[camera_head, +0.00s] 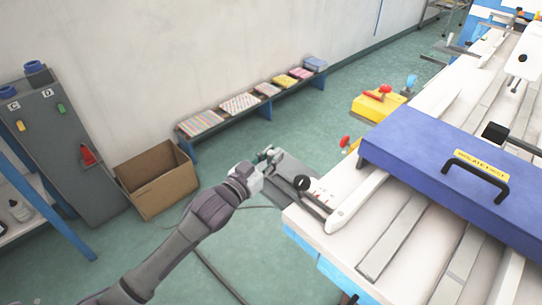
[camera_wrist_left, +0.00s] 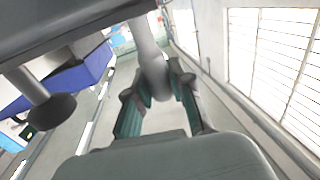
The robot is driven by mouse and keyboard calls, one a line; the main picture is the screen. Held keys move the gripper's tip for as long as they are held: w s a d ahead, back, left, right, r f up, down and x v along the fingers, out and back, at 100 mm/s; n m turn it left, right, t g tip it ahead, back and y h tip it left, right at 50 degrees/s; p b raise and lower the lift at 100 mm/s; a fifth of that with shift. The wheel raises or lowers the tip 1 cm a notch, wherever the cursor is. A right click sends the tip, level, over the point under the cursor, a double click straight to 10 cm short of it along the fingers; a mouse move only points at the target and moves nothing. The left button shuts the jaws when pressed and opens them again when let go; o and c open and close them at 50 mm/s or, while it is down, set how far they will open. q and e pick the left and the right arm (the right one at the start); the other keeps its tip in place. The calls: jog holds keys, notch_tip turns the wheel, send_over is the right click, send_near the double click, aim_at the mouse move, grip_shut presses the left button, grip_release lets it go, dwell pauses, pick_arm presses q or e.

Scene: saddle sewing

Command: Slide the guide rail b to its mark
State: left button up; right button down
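My left gripper (camera_head: 268,160) is beside the machine table's left corner, apart from the black round knob (camera_head: 302,183) there. In the left wrist view its two teal-padded fingers (camera_wrist_left: 160,105) stand apart, with no held thing clear between them. A dark round knob on a grey post (camera_wrist_left: 45,112) shows at the left of that view. The knob in the head view sits by a short bar and a white plate with small red marks (camera_head: 320,190). A white rail (camera_head: 356,203) lies beside it. No label shows which part is guide rail b. My right gripper is not in view.
A blue cover with a black handle (camera_head: 474,176) spans the white table (camera_head: 305,222). A yellow box (camera_head: 377,107) stands behind. An open cardboard box (camera_head: 158,180), a low bench with colored stacks (camera_head: 240,103) and a grey cabinet (camera_head: 60,140) stand left. Green floor is free between.

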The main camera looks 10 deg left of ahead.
pick_arm(q)
jog(key=shift+s+d+p, duration=0.3)
jog(key=shift+s+d, duration=0.15)
jog(key=shift+d, duration=0.2)
jog(key=shift+s+d+p, duration=0.3)
jog(key=shift+s+d, duration=0.1)
jog(key=shift+d, duration=0.2)
grip_shut()
jog(key=o, duration=0.9)
grip_release()
jog(key=shift+a, duration=0.1)
jog(key=v, duration=1.2)
jog(key=shift+c, duration=0.4)
